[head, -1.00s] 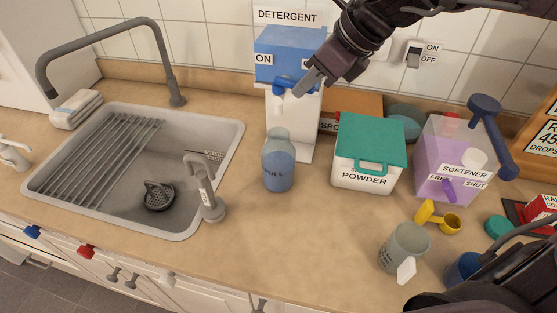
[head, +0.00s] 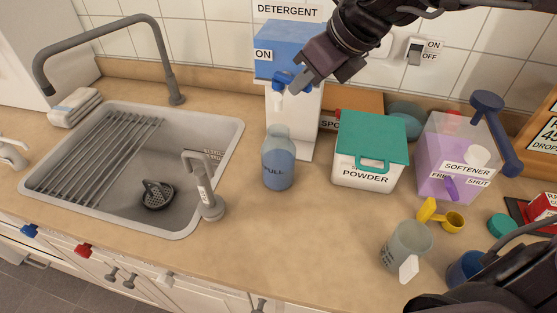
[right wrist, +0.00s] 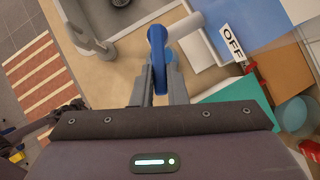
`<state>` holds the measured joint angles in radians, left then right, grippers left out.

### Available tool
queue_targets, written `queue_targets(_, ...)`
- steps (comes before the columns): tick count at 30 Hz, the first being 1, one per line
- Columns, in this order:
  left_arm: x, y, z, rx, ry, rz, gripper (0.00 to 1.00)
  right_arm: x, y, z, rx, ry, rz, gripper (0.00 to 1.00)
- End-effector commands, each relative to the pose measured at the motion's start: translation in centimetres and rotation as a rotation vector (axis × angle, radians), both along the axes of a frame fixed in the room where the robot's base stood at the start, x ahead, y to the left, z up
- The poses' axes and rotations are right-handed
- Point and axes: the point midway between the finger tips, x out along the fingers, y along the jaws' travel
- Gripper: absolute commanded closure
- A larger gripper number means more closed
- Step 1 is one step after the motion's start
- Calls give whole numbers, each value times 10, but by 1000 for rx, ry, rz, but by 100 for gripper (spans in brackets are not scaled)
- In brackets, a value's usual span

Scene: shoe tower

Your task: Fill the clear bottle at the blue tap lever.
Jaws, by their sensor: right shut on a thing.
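The clear bottle (head: 279,172), marked FULL, stands upright on the counter beneath the spout of the detergent dispenser. Blue liquid shows in it, with a paler, clear top. The blue tap lever (head: 284,77) is on the front of the dispenser (head: 283,44), just right of the ON label. My right gripper (head: 298,88) reaches in from the upper right and is shut on the lever. In the right wrist view the lever (right wrist: 157,45) runs down between the two fingers (right wrist: 160,85). My left gripper is not in view.
A sink (head: 206,130) with a grey faucet lies left. A powder box (head: 365,179) and a softener dispenser (head: 440,185) stand right of the bottle. A grey cup (head: 405,240) and yellow scoop (head: 453,221) are nearer. The front middle counter is clear.

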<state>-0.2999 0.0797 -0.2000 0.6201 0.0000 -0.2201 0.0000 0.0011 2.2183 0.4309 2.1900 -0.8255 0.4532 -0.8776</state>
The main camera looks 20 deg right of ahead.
Motion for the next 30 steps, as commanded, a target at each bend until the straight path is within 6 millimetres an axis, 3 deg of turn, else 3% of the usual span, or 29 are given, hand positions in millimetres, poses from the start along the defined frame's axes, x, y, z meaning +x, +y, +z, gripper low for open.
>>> queue_targets(17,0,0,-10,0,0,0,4,-3,8,0,-3,-4,-164,98)
queue_targets(30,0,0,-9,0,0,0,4,-3,8,1,1,-3,-168,98)
